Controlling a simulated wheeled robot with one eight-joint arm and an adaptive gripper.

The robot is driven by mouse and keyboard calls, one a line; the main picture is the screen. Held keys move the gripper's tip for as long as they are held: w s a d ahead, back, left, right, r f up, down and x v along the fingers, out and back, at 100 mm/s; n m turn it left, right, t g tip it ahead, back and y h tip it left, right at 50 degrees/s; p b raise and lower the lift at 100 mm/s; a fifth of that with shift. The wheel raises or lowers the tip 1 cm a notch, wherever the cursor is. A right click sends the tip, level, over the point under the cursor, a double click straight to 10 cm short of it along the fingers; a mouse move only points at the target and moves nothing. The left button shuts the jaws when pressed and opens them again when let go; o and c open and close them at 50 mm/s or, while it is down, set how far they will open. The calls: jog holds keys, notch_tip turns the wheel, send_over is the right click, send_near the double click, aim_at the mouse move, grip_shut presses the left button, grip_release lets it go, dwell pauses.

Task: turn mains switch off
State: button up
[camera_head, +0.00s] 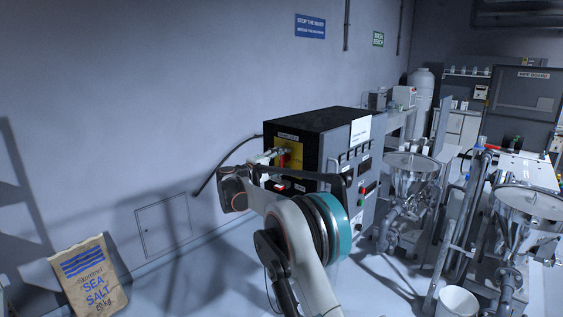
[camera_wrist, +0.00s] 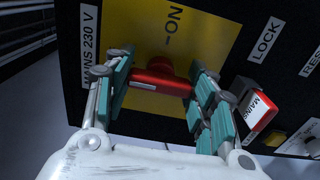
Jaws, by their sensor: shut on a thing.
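The mains switch (camera_wrist: 160,80) is a red rotary handle on a yellow plate (camera_wrist: 145,32) marked ON, with a MAINS 230 V label at its left in the wrist view. Its handle lies roughly crosswise in that view. My gripper (camera_wrist: 162,88) has its teal finger pads on either side of the handle and is shut on it. In the head view, my gripper (camera_head: 268,158) reaches the side of the black cabinet (camera_head: 318,122), at the yellow plate (camera_head: 290,154). The red handle shows only in part there.
A red and white tag (camera_wrist: 262,112) hangs right of the plate, near the LOCK label (camera_wrist: 265,40). A sea salt sack (camera_head: 90,277) leans by the wall at lower left. Steel hoppers (camera_head: 412,168) stand right of the cabinet. Floor left of the cabinet looks clear.

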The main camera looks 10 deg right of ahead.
jog(key=o, duration=1.1)
jog(key=shift+w, duration=0.1)
jog(key=v, duration=1.2)
